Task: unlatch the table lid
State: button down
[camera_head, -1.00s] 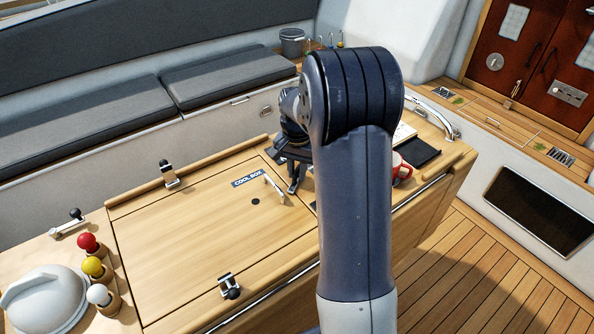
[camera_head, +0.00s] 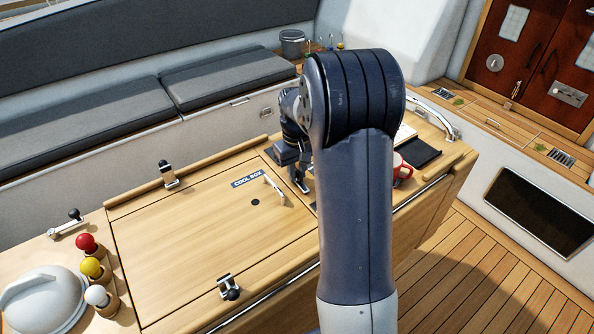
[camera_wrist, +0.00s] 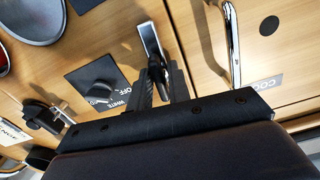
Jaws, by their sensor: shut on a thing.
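The wooden table lid (camera_head: 195,235) carries a "COOL BOX" label (camera_head: 247,183) and a chrome handle (camera_head: 274,189). One chrome latch with a black knob (camera_head: 169,174) is on its back edge, another (camera_head: 229,288) on its front edge. My gripper (camera_head: 301,188) is low over the table, just right of the handle, partly hidden by my arm. In the wrist view my gripper (camera_wrist: 162,85) is shut on the dark end of a chrome latch (camera_wrist: 150,42). The lid's handle (camera_wrist: 234,42) is beside it.
A dark switch panel (camera_wrist: 84,76) with a knob is beside the gripper. A red mug (camera_head: 402,170) and black tray (camera_head: 416,152) stand right of my arm. Red, yellow and white knobs (camera_head: 88,243) and a white winch-like dome (camera_head: 42,300) are at the left.

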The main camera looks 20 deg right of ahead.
aim_at(297, 170)
jog(key=shift+n, duration=0.6)
jog(key=shift+r, duration=0.1)
jog(key=c, duration=1.4)
grip_release()
jog(key=shift+c, duration=0.2)
notch_tip(297, 170, up, 11)
jog(key=b, duration=0.1)
jog(key=shift+f, duration=0.25)
notch_tip(297, 170, down, 11)
jog(key=shift+r+p, duration=0.15)
jog(key=shift+p, duration=0.35)
